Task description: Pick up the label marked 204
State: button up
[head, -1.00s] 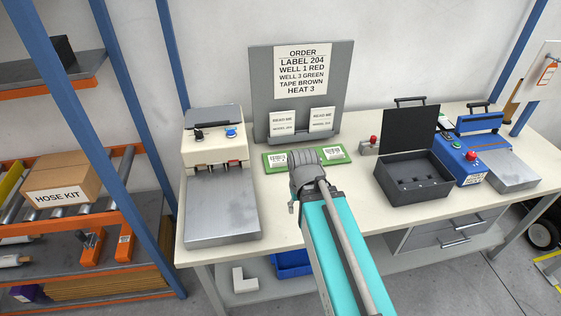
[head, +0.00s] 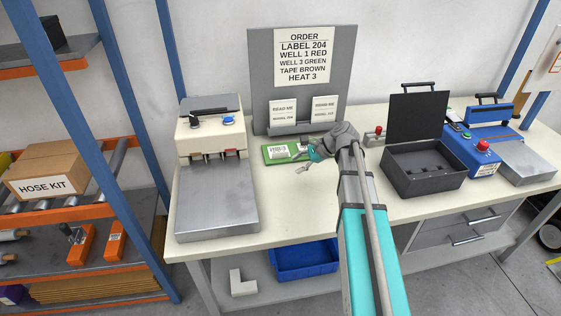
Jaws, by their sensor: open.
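A green mat (head: 273,158) lies on the table in front of the grey order board. A white label (head: 279,150) with print too small to read lies on its left part. The mat's right part is largely hidden by my gripper (head: 303,158). My gripper is open and points left, close to the label's right side; I cannot tell its exact height above the mat. No label shows between its fingers. The order sheet (head: 302,57) reads LABEL 204, WELL 1 RED, WELL 3 GREEN, TAPE BROWN, HEAT 3.
A white press-like machine (head: 212,145) with a metal plate stands left of the mat. An open black case (head: 424,172) and a blue machine (head: 476,150) stand to the right. The table's front middle (head: 290,210) is clear.

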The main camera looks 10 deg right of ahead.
jog(key=w+d+m+y+b, duration=0.1)
jog(key=w+d+m, duration=0.1)
jog(key=w+d+m+t+y+b, duration=0.1)
jog(key=w+d, duration=0.1)
jog(key=w+d+m+t, duration=0.1)
jog(key=w+m, duration=0.1)
jog(key=shift+d+r+m+y+b, duration=0.3)
jog(key=shift+d+r+y+b, duration=0.05)
jog(key=shift+d+y+b, duration=0.05)
jog(key=shift+w+d+r+m+y, duration=0.25)
jog(key=shift+d+r+m+y, duration=0.05)
jog(key=shift+d+m, duration=0.2)
jog(key=shift+a, duration=0.1)
jog(key=shift+a, duration=0.1)
jog(key=b, duration=0.3)
send_near(277, 153)
jog(key=x, duration=0.3)
jog(key=shift+a+f, duration=0.1)
jog(key=shift+f, duration=0.15)
jog(key=shift+w+a+f, duration=0.15)
jog(key=shift+w+a, duration=0.1)
jog(key=shift+a, duration=0.35)
jog(key=shift+b+x, duration=1.15)
jog(key=shift+x, duration=1.45)
